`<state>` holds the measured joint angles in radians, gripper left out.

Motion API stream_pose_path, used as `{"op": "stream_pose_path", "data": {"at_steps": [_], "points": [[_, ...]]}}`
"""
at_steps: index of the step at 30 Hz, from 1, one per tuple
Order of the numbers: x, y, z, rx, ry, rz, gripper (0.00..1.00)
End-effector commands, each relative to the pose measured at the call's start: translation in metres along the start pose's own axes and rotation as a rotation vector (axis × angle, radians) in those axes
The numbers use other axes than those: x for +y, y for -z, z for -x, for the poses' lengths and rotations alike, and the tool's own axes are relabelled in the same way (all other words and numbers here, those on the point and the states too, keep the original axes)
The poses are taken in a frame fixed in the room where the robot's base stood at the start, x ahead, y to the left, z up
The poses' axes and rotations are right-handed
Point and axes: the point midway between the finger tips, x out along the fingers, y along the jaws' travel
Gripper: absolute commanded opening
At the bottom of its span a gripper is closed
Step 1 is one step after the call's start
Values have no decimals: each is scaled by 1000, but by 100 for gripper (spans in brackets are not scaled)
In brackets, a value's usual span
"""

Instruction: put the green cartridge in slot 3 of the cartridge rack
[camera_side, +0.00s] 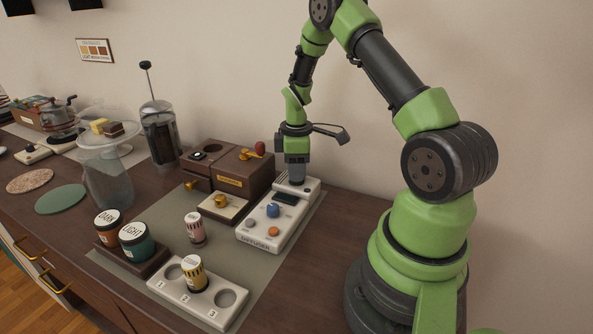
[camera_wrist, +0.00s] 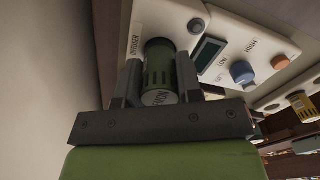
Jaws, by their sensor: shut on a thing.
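The green cartridge (camera_wrist: 160,66) is between the two fingers of my gripper (camera_wrist: 159,82) in the wrist view. My gripper is shut on it at the far end of the white device, where a label is printed. I cannot tell whether the cartridge's end is still inside the device. In the side view my gripper (camera_side: 296,180) points down over that end and the cartridge is hidden. The white cartridge rack (camera_side: 207,311) is at the front, numbered 1 to 3. Slot 3 (camera_side: 227,298) and slot 1 are empty. A yellow cartridge (camera_side: 194,272) stands in slot 2.
The white device (camera_side: 262,238) has a screen and knobs. Two canisters (camera_side: 137,243) stand on a tray left of the rack. A brown box (camera_side: 240,180) is close left of my gripper.

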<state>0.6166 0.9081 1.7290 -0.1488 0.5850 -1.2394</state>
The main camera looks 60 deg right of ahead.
Motion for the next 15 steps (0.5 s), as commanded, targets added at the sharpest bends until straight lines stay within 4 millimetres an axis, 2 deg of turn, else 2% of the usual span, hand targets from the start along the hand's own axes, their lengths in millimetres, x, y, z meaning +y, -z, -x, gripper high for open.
{"op": "stream_pose_path", "data": {"at_steps": [12, 15], "points": [[1, 0, 77, 2, -6, 0, 10], [-1, 3, 89, 2, -4, 11, 10]]}}
